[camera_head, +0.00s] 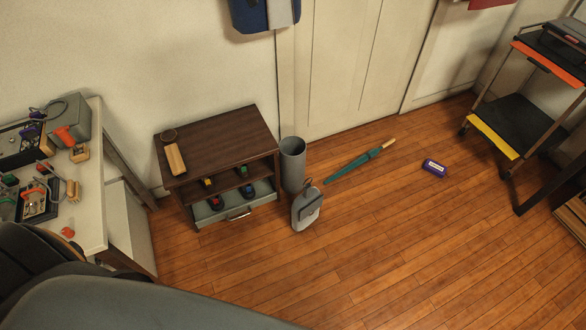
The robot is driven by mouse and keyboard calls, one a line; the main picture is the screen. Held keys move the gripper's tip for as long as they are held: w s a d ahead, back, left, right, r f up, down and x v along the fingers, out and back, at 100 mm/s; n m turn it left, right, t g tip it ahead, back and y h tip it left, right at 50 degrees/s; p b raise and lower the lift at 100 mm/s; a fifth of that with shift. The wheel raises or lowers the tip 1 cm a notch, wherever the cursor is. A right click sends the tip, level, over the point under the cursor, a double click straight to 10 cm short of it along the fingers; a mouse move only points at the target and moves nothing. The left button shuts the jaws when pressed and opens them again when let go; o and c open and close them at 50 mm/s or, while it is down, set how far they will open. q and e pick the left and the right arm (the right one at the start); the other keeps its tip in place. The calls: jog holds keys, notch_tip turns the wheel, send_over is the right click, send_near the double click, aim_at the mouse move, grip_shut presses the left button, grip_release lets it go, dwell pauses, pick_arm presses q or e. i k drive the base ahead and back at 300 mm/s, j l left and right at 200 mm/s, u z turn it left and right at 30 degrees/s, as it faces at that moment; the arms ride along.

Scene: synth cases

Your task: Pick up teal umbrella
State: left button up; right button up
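A closed teal umbrella (352,165) with a pale wooden handle lies flat on the wooden floor. Its handle end points up and right towards the white door, its tip down and left towards a grey backpack. Nothing covers it. Neither of my grippers is in view. A dark grey part at the bottom left looks like my own body, and no gripper shows on it.
A grey bin (293,166) and the small grey backpack (306,208) stand left of the umbrella, beside a dark wooden cabinet (225,140). A blue-purple box (434,168) lies right of it. A cluttered bench (90,215) is left, a cart (522,124) right. The front floor is clear.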

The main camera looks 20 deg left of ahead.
aim_at(372, 153)
jog(key=i+u, duration=0.1)
jog(key=u, duration=0.45)
jog(key=i+l+u, duration=0.4)
jog(key=l, duration=0.2)
jog(key=i+l+u, duration=0.4)
jog(key=l, duration=0.25)
jog(key=k, duration=0.1)
